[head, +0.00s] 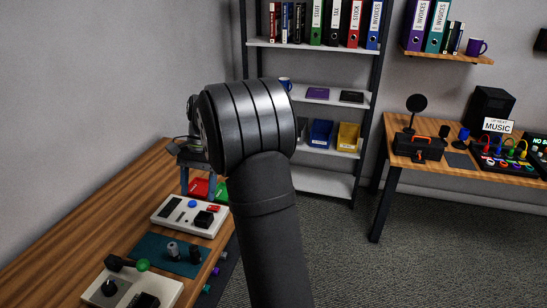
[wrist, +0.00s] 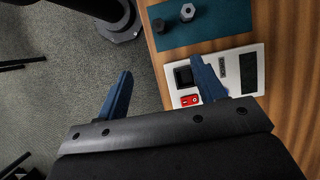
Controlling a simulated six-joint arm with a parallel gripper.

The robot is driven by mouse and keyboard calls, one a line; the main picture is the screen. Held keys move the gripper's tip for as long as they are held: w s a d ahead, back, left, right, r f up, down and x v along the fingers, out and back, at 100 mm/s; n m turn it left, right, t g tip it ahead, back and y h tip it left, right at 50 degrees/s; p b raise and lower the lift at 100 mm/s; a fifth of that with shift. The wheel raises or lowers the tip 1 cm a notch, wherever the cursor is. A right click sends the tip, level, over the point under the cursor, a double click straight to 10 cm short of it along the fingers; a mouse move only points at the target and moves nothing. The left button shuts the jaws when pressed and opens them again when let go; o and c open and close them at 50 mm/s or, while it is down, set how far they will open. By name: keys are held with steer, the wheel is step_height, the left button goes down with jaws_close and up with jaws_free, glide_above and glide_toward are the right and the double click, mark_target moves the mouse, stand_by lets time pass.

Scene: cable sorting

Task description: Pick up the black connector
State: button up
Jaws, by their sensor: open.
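A short black cylindrical piece (head: 195,254), which looks like the black connector, stands on a teal mat (head: 152,247) on the wooden bench. It also shows in the wrist view (wrist: 158,25), near the mat's edge on the floor side. A grey piece (head: 172,249) stands beside it, also seen in the wrist view (wrist: 187,11). My gripper (head: 198,184) is open, its blue fingers wide apart and nothing between them. In the wrist view my gripper (wrist: 160,67) has one finger over the white panel and the other over the floor, apart from the black piece.
A white panel (wrist: 225,86) with a red switch (wrist: 190,100) lies beside the mat. Another panel with a green-knobbed lever (head: 142,265) stands on the mat's near side. Red and green items (head: 198,188) lie farther back. A shelf (head: 326,97) and second desk (head: 440,167) stand beyond.

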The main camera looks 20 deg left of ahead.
steer(key=shift+c, duration=0.9)
steer(key=n+t, duration=0.5)
steer(key=n, duration=1.1)
glide_above(193, 247)
step_height(193, 247, down, 18)
steer(key=shift+r, duration=0.1)
steer(key=shift+c, duration=0.4)
steer(key=c, duration=1)
